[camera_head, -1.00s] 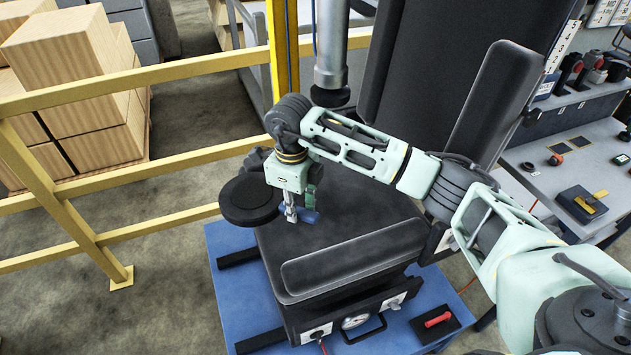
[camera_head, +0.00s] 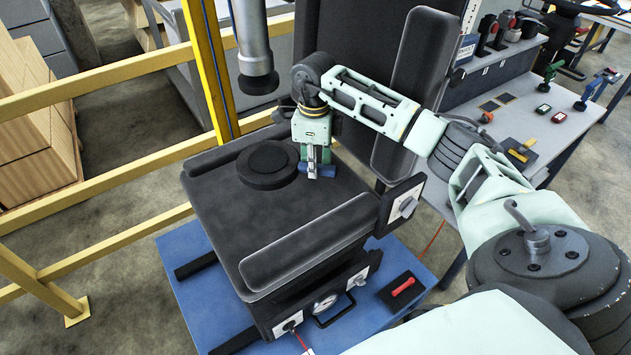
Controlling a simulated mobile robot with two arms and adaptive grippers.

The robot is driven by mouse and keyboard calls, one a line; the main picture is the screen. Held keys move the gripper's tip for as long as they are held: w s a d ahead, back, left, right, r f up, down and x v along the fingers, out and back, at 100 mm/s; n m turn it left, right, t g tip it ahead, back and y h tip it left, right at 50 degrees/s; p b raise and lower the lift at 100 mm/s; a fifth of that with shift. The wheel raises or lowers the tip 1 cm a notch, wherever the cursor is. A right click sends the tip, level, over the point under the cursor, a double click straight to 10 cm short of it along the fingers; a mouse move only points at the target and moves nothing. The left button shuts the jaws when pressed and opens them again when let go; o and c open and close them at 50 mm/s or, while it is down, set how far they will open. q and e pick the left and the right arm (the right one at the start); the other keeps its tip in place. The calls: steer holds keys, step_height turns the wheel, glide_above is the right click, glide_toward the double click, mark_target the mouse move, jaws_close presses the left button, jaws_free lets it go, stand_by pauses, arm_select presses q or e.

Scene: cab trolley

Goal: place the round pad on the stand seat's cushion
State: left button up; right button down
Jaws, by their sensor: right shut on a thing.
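The round pad (camera_head: 267,161), a dark disc with a smaller raised round top, is over the rear part of the stand seat's black cushion (camera_head: 258,217). It lies nearly flat. I cannot tell whether it rests on the cushion or hovers just above it. My right gripper (camera_head: 319,166) points down at the pad's right side and is shut on a short blue grip (camera_head: 327,172) that runs toward the pad's edge. The join between grip and pad is partly hidden by the fingers. My left gripper is out of view.
Padded armrests (camera_head: 310,240) flank the cushion, and the tall backrest (camera_head: 350,50) stands behind. Yellow rails (camera_head: 100,172) run along the left. A workbench (camera_head: 540,125) with tools is at the right. The front cushion is clear.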

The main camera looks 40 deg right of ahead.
mark_target(316, 192)
steer(key=shift+f+b, duration=0.55)
steer(key=shift+f, duration=0.25)
steer(key=shift+w+f, duration=0.1)
steer(key=shift+f, duration=0.2)
steer(key=shift+a+f+b, duration=0.1)
steer(key=shift+f+b, duration=0.2)
steer(key=shift+b, duration=0.1)
step_height(316, 192, down, 4)
steer(key=b, duration=0.3)
steer(key=shift+d+f, duration=0.2)
steer(key=shift+d, duration=0.05)
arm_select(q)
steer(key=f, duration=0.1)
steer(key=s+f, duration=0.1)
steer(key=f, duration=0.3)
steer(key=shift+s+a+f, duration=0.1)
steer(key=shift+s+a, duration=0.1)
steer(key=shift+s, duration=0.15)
arm_select(e)
steer(key=shift+r, duration=0.15)
steer(key=c, duration=1.5)
jaws_free()
steer(key=shift+c, duration=0.2)
